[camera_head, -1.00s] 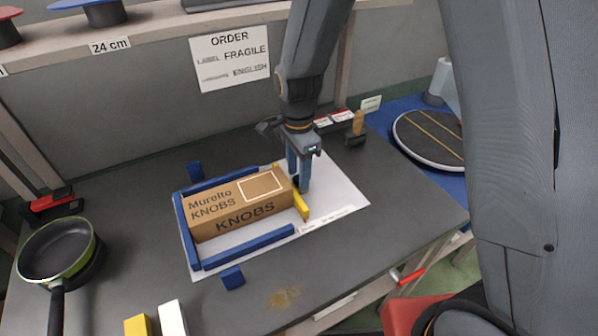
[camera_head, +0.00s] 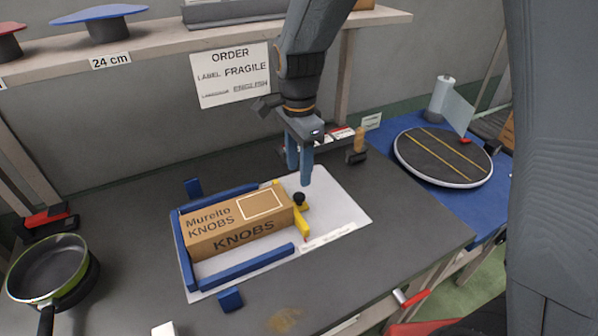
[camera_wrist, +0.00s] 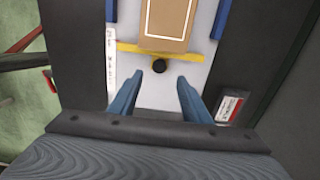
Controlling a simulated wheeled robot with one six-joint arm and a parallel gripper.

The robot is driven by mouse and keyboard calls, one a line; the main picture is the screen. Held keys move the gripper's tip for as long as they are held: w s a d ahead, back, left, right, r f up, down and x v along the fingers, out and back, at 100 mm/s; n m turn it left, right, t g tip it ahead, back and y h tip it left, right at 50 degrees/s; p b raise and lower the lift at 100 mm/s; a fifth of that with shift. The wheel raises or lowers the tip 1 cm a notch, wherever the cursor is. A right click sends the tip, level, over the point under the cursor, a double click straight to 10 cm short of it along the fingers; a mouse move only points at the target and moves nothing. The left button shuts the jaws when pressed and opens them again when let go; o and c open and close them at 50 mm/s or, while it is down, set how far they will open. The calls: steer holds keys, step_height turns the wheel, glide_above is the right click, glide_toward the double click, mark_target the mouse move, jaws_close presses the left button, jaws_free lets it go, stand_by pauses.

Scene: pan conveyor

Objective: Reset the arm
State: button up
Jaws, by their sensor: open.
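My gripper (camera_head: 304,178) is open and empty, its two blue fingers pointing down above the white sheet, behind and right of the yellow bar. In the wrist view the gripper (camera_wrist: 158,90) shows its fingers apart, with a black knob (camera_wrist: 159,67) beyond the fingertips. The knob (camera_head: 299,198) stands on the yellow bar (camera_head: 301,221) at the right end of a brown box (camera_head: 237,222) marked "Murello KNOBS". The box lies between blue rails (camera_head: 243,270) on the white sheet (camera_head: 345,208).
A green-rimmed pan (camera_head: 47,268) is at the left. A round dark turntable (camera_head: 443,157) stands on a blue surface at right. A wooden-handled tool (camera_head: 358,147) and labelled items are behind the gripper. An ORDER sign (camera_head: 232,75) hangs on the wall below a shelf (camera_head: 160,53).

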stand_by(0.3)
steer(key=s+d+n+t, duration=0.1)
steer(key=s+d+n, duration=1.1)
steer(key=d, duration=0.5)
steer(key=shift+s+f+n, duration=0.15)
steer(key=shift+s+n, duration=0.1)
steer(key=shift+n, duration=0.25)
steer(key=shift+d, duration=0.15)
